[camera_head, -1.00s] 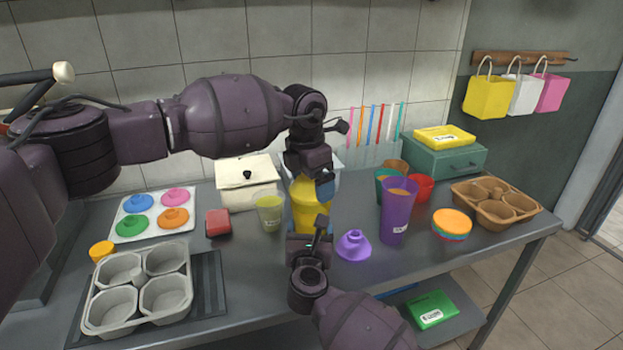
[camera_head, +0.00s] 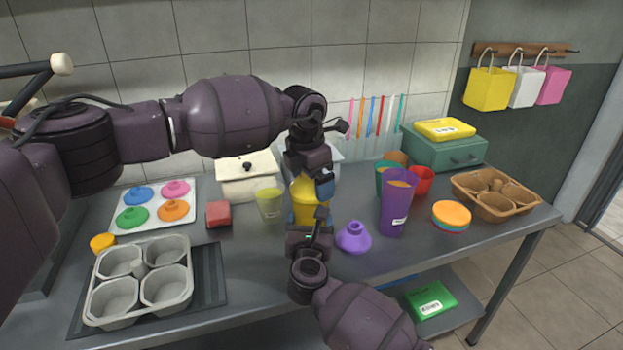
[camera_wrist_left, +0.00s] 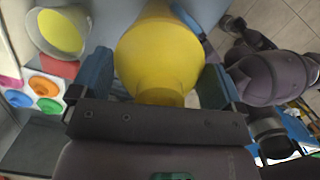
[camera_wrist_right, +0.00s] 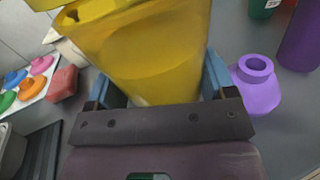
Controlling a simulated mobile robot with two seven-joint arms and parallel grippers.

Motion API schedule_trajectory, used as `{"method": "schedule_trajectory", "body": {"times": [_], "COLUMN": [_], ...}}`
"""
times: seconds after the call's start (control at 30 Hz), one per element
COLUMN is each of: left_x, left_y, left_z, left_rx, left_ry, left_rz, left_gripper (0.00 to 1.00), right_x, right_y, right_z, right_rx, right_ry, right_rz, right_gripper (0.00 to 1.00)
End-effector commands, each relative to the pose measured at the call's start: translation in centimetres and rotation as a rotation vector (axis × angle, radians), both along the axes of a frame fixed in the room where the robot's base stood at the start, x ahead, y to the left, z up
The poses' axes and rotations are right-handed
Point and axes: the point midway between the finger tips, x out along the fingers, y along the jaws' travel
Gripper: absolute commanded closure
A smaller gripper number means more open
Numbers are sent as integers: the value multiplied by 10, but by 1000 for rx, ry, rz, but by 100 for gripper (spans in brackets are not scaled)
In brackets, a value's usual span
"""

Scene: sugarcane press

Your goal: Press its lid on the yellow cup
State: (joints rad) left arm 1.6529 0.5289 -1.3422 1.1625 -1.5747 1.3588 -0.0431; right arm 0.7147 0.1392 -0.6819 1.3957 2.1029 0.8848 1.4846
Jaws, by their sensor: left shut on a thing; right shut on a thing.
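The yellow cup (camera_head: 304,213) is upright above the table in the middle of the head view. My right gripper (camera_wrist_right: 160,85) is shut on the cup, which looks see-through in the right wrist view (camera_wrist_right: 150,50). My left gripper (camera_wrist_left: 155,75) is above the right one and shut on the yellow lid (camera_wrist_left: 160,55), a dome with a narrower neck. In the head view the lid and cup overlap as one yellow shape behind my grippers. The seam between them is hidden, so I cannot tell whether the lid is seated.
A purple lid (camera_head: 353,238) and tall purple cup (camera_head: 397,205) stand close on the right. A pale green cup (camera_head: 269,203) and red block (camera_head: 218,214) are left. A grey cup tray (camera_head: 180,287) is front left. A brown carrier (camera_head: 520,205) is far right.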

Motion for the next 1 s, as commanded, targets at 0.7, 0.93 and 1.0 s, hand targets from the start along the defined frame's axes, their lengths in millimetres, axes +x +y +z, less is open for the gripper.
{"method": "schedule_trajectory", "body": {"times": [0.7, 0.93, 1.0], "left_x": [0, 0, 0], "left_y": [0, 0, 0], "left_z": [-9, -12, -14], "left_rx": [0, 0, 0], "left_ry": [0, 0, 0], "left_rz": [0, 1, 1], "left_gripper": [28, 28, 28], "right_x": [0, 0, 0], "right_y": [0, 0, 0], "right_z": [0, 0, 0], "right_rx": [1, 1, 1], "right_ry": [0, 0, 0], "right_rz": [0, 0, 0], "right_gripper": [66, 66, 66]}}
